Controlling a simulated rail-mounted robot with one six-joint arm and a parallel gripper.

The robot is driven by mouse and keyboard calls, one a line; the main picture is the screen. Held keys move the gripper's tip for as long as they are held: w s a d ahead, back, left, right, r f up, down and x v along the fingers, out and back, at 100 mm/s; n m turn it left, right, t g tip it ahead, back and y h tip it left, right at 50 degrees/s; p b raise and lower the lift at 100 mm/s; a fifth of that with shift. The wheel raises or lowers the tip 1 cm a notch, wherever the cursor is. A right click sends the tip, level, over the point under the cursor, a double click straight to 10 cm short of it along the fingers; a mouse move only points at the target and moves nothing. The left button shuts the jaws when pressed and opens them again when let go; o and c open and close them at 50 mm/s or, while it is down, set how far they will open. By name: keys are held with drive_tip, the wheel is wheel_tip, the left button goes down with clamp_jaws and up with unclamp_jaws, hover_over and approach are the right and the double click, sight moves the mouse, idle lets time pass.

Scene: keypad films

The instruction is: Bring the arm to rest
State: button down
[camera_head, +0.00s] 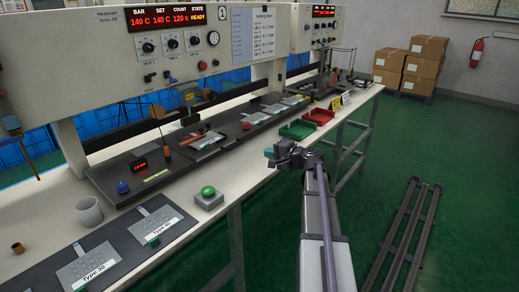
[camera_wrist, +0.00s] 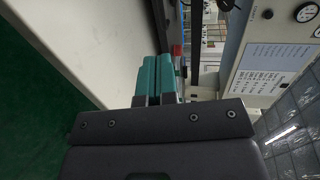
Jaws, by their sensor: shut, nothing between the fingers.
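My gripper (camera_head: 270,154) is in the head view near the middle, at the end of my arm, which reaches up from the bottom edge. It is in front of the bench's front edge, apart from the things on it. In the wrist view its two teal fingers (camera_wrist: 157,78) lie close together with nothing between them. The white bench top (camera_head: 262,166) runs behind it, and the same bench shows tilted on its side in the wrist view.
A green tray (camera_head: 297,130) and a red tray (camera_head: 319,116) sit on the bench just beyond my gripper. A green button box (camera_head: 208,198) stands near the edge. Keypad films (camera_head: 88,266) lie at lower left. Rails (camera_head: 405,235) lie on the green floor at right. Boxes (camera_head: 425,48) stand behind.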

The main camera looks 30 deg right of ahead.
drive_tip(key=shift+s, duration=0.1)
drive_tip(key=s+a+f+n+g, duration=0.7)
drive_tip(key=s+a+f+g, duration=0.25)
drive_tip(key=a, duration=0.35)
drive_tip(key=s+a+f+n+g+h, duration=0.25)
drive_tip(key=s+a, duration=0.35)
drive_tip(key=a, duration=0.3)
drive_tip(key=s+a+f+n+g+h, duration=0.2)
drive_tip(key=s+a+n+g+h, duration=0.15)
drive_tip(key=s+a, duration=0.4)
drive_tip(key=w+a+r+n+y+p, duration=0.1)
drive_tip(key=a+r+p, duration=0.2)
drive_tip(key=r+p, duration=1)
drive_tip(key=shift+w+a+r+t, duration=0.15)
drive_tip(key=shift+w+r+t, duration=0.2)
drive_tip(key=shift+w, duration=0.05)
